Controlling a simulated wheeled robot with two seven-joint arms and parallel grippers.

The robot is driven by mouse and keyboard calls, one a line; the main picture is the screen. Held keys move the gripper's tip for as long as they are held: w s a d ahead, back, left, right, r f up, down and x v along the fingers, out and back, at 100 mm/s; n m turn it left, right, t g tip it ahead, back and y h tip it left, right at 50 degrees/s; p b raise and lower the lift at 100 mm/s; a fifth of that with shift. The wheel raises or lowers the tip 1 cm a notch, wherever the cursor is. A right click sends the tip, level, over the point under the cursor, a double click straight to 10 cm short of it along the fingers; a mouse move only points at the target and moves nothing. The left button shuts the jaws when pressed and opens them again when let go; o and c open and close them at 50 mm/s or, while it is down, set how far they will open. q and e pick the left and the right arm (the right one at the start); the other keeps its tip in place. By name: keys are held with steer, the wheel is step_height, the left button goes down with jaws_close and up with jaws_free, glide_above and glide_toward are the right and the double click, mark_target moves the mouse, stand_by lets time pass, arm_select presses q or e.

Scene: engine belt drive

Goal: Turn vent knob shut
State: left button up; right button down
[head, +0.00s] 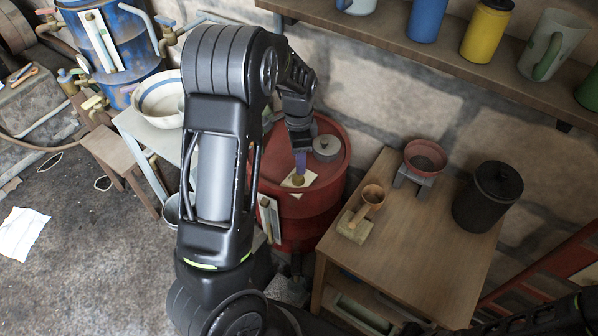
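A red drum (326,203) stands behind the wooden table. On its lid is a pale plate (307,177) with a small brass knob (298,180), which looks like the vent knob. My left arm comes up in front of the drum and bends over it. My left gripper (300,163) points down at the knob, its purple-tinted fingers right above or touching it. Whether the fingers are closed around the knob cannot be told. Part of my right arm shows at the lower right; its gripper is outside the view.
A grey round cap (326,147) sits on the drum lid near my gripper. A shelf (420,45) with mugs runs above.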

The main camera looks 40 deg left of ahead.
mark_target(298, 178)
arm_select(q)
step_height(298, 178, down, 7)
steer(key=shift+f+p, duration=0.15)
steer(key=shift+p, duration=0.35)
steer(key=shift+c, duration=0.5)
jaws_close()
